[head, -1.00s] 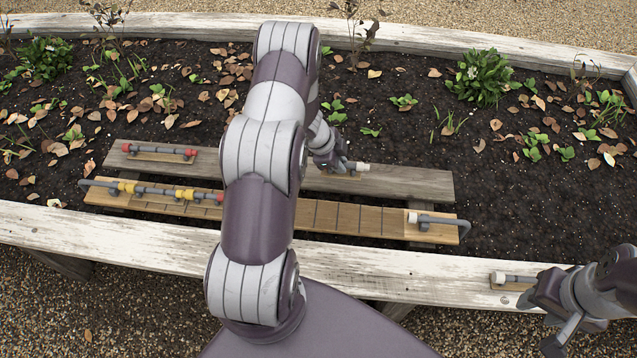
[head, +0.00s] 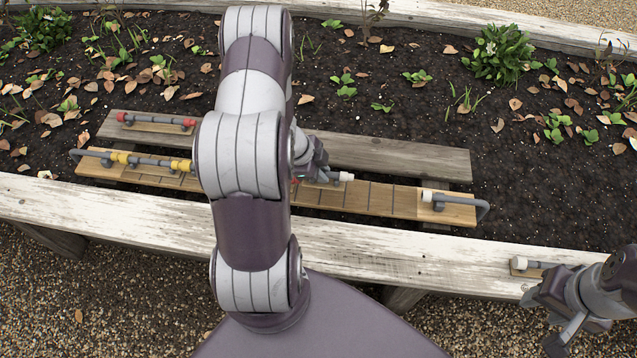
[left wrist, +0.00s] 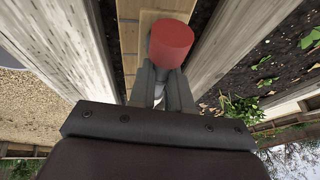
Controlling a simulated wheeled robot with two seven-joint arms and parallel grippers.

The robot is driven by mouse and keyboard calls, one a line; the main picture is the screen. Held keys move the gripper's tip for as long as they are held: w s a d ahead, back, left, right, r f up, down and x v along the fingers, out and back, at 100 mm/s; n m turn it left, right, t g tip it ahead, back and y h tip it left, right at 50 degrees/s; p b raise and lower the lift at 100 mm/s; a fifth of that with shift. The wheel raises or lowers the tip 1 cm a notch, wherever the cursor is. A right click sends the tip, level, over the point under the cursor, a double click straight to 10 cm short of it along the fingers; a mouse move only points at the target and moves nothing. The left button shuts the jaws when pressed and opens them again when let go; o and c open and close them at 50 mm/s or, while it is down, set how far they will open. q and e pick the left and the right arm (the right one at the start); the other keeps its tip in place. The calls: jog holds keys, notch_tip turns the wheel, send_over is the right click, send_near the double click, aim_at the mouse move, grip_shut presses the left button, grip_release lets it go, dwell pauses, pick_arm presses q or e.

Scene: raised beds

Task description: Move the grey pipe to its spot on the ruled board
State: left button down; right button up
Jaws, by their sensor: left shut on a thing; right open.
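The ruled board (head: 405,203) is a long tan plank with dark cross lines, lying in the bed. My left gripper (head: 318,173) is shut on the grey pipe (head: 334,176), over or at the board's middle; whether the pipe touches the board is unclear. The pipe has a white right end and a red left end. The red end (left wrist: 171,42) shows large at the fingertips in the left wrist view. My right gripper (head: 545,315) is open and empty at the lower right.
Grey pipes with yellow couplings (head: 138,160) lie along the board's left part. A bent pipe with a white end (head: 455,199) sits at its right end. A red-ended pipe (head: 155,121) rests on the grey plank (head: 400,156) behind. Another white-ended piece (head: 528,264) is on the bed's front edge.

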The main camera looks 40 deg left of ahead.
pick_arm(q)
jog(key=shift+s+a+f, duration=0.1)
jog(key=shift+a+f, duration=0.25)
notch_tip(320, 180, down, 4)
jog(key=b, duration=0.3)
jog(key=shift+r, duration=0.15)
jog(key=c, duration=1.1)
grip_release()
